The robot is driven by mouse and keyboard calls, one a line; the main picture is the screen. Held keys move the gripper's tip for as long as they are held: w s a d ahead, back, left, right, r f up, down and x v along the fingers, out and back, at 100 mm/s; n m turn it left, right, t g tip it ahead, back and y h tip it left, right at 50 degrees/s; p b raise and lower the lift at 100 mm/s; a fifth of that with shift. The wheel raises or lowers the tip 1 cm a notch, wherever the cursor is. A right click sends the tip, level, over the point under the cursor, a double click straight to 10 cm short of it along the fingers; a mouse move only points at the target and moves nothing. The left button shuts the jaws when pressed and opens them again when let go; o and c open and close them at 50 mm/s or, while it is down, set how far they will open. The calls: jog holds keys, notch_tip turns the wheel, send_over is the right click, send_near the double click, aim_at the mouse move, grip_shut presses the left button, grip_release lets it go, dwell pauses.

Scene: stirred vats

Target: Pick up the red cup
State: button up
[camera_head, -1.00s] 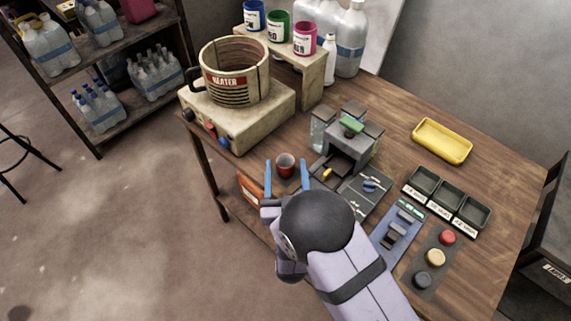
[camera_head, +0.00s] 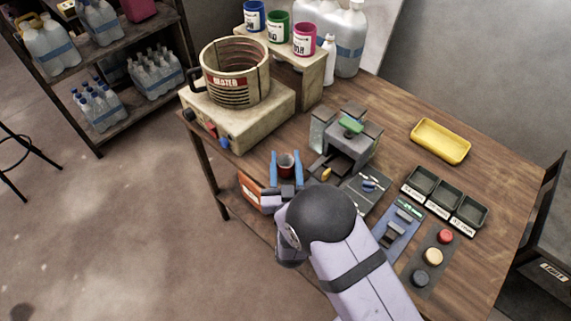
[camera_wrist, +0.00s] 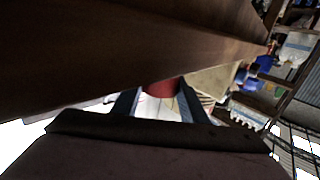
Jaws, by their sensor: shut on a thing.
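The heater pot (camera_head: 236,75) stands behind on its pale base (camera_head: 246,120). Black trays (camera_head: 447,198), round buttons (camera_head: 433,256) and a yellow tray (camera_head: 440,141) lie farther right.

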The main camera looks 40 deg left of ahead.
jog(key=shift+r, duration=0.1)
notch_tip(320, 180, up, 10)
jog(key=b, duration=0.1)
jog(key=shift+b, duration=0.3)
dwell(0.4)
